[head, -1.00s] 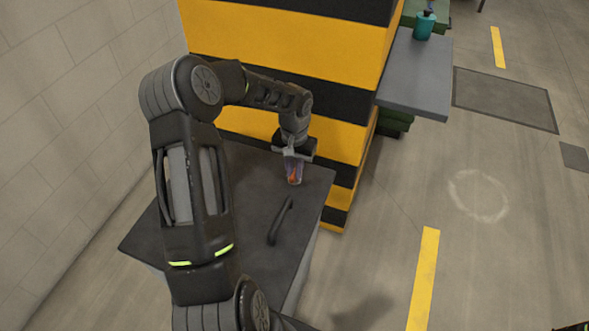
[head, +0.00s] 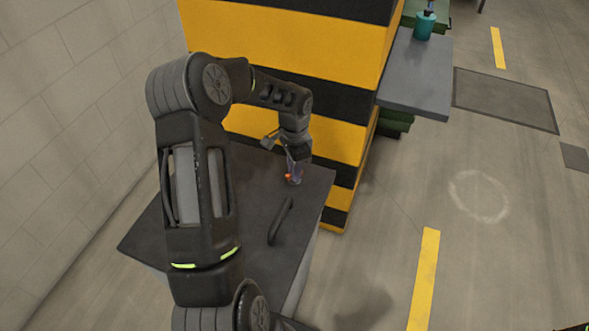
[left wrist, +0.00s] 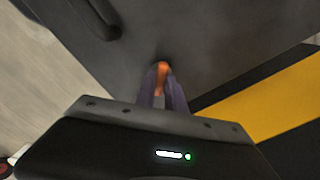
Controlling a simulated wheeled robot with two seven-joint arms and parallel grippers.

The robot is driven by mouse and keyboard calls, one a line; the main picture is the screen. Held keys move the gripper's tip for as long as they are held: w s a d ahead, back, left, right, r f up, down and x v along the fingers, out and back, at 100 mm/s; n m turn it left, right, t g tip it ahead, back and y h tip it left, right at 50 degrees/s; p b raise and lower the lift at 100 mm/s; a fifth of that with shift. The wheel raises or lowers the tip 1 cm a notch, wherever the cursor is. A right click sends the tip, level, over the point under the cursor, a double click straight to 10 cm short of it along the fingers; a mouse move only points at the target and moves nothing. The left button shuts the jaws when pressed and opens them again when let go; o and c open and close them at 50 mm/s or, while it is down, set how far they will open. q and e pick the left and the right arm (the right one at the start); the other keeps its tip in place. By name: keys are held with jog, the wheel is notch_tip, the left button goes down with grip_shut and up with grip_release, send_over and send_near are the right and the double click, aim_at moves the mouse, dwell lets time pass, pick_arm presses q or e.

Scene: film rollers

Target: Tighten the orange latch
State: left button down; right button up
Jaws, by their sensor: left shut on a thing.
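The orange latch (head: 288,177) is a small piece on the dark top of a cabinet (head: 240,220), near its far right corner. My left gripper (head: 293,176) points down at it and is shut on it. In the left wrist view, the latch (left wrist: 161,75) shows as an orange strip between the two purplish fingers (left wrist: 162,92). The fingers hide most of it. My right gripper is not in view.
A black bar handle (head: 281,221) stands on the cabinet top in front of the latch. A yellow and black striped pillar (head: 290,40) rises close behind. A grey shelf (head: 420,80) with a teal bottle (head: 424,25) is to the right. Open floor lies at the right.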

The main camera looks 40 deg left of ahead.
pick_arm(q)
jog(key=m, duration=0.3)
jog(key=shift+m, duration=0.4)
jog(key=m, duration=0.4)
jog(key=shift+m, duration=0.3)
jog(key=c, duration=1.4)
grip_release()
jog(key=shift+r, duration=0.1)
notch_tip(320, 180, up, 8)
jog(key=shift+f, duration=0.2)
